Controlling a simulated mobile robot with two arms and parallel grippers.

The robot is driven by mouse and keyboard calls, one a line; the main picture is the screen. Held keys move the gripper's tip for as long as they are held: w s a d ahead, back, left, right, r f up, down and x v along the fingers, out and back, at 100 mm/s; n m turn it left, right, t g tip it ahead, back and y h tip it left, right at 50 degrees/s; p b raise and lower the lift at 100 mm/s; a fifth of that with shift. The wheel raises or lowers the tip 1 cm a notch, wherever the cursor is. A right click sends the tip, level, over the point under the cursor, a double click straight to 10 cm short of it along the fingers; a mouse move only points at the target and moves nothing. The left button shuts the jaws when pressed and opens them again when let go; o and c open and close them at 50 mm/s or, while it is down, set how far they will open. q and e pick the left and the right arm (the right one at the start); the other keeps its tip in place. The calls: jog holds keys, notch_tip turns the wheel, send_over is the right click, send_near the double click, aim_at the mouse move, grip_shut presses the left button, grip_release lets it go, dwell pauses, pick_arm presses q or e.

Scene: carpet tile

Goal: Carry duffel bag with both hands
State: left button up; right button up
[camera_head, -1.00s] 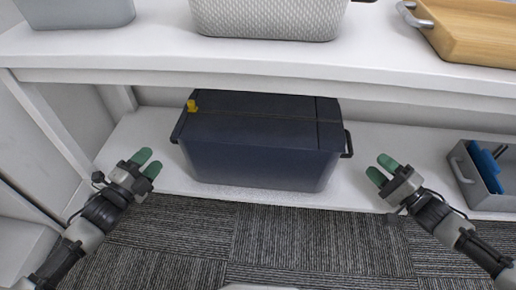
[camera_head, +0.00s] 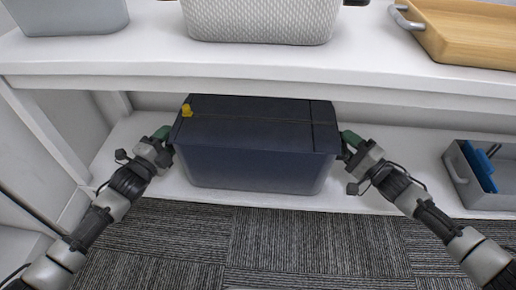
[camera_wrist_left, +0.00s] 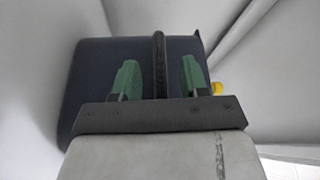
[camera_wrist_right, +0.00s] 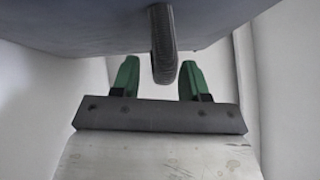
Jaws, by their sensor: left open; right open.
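The duffel bag (camera_head: 255,150) is a dark blue, box-shaped bag on the low white shelf, with a yellow tag (camera_head: 187,110) at its top left. My left gripper (camera_head: 162,135) is at the bag's left end. In the left wrist view its green fingers (camera_wrist_left: 160,80) stand open on either side of a dark handle (camera_wrist_left: 159,55). My right gripper (camera_head: 346,142) is at the bag's right end. In the right wrist view its open fingers (camera_wrist_right: 157,80) stand on either side of the other handle (camera_wrist_right: 163,45). Contact with the handles cannot be told.
The upper white shelf (camera_head: 250,75) overhangs the bag's back. It holds a grey bin (camera_head: 70,15), a white woven basket (camera_head: 262,20) and a wooden tray (camera_head: 465,35). A grey caddy (camera_head: 480,185) with blue items stands on the low shelf at right. Striped carpet lies in front.

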pick_arm(q)
jog(key=shift+w+d, duration=0.15)
jog(key=shift+w, duration=0.2)
pick_arm(e)
jog(key=shift+w+a+r, duration=0.1)
jog(key=shift+w+a, duration=0.15)
jog(key=shift+w, duration=0.05)
pick_arm(q)
grip_shut()
pick_arm(e)
grip_shut()
pick_arm(q)
jog(key=shift+r, duration=0.1)
